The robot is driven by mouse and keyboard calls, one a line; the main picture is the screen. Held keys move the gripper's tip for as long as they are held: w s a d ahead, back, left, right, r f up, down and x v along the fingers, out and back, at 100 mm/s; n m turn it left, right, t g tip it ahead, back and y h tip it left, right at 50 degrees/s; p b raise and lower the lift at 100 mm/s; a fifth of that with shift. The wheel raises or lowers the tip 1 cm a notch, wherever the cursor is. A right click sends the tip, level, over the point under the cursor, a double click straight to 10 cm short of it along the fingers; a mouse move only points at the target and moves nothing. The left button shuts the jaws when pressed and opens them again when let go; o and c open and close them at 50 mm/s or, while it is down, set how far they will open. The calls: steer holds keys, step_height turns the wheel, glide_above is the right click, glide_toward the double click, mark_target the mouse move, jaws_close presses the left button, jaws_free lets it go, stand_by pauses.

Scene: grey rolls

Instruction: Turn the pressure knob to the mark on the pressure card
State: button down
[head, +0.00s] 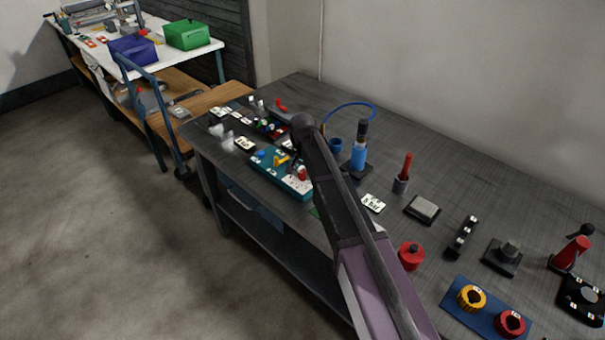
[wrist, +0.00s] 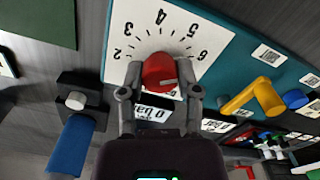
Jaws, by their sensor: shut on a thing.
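The red pressure knob (wrist: 158,70) sits on a white dial plate (wrist: 205,38) with a printed scale; the figures 2 to 6 show in the wrist view. My gripper (wrist: 159,78) is shut on the knob, one finger on each side. The knob's pointer cannot be read clearly. In the head view the red knob (head: 302,173) shows on a teal panel (head: 291,187), beside my arm, which hides most of the gripper. A small white card (head: 373,203) with "bar" lettering lies on the bench right of my arm; its number is too small to read surely.
A yellow lever (wrist: 255,97) and a blue knob (wrist: 294,99) stand on the same panel. A blue pump-like cylinder (head: 358,158) stands close right of my arm. A red lidded pot (head: 411,256) and a blue plate with two rings (head: 487,309) lie nearer.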

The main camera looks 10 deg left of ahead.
steer(key=n, duration=0.6)
steer(key=shift+s+n, duration=0.1)
steer(key=shift+n, duration=0.2)
stand_by(0.5)
steer(key=shift+c, duration=1.5)
jaws_free()
